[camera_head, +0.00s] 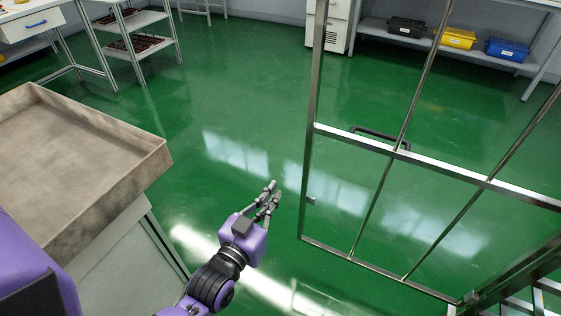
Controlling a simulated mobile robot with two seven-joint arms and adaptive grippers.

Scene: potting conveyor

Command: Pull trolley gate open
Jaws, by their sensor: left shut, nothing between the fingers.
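The trolley gate (345,138) is a silvery metal frame with thin bars at the right of the head view. It stands swung out from the trolley frame (515,282) at the lower right. A dark handle (372,133) sits on its middle crossbar, and a small latch tab (311,200) on its left upright. My left gripper (272,195) is shut and empty, in front of the green floor, left of the gate's free edge and apart from it. My right gripper is not in view.
A worn beige tray (150,160) on a cabinet stands at the left, near my left arm. Shelves (138,47) stand at the back left. A back-right shelf holds black, yellow (459,38) and blue bins (507,49). Green floor (230,100) between is clear.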

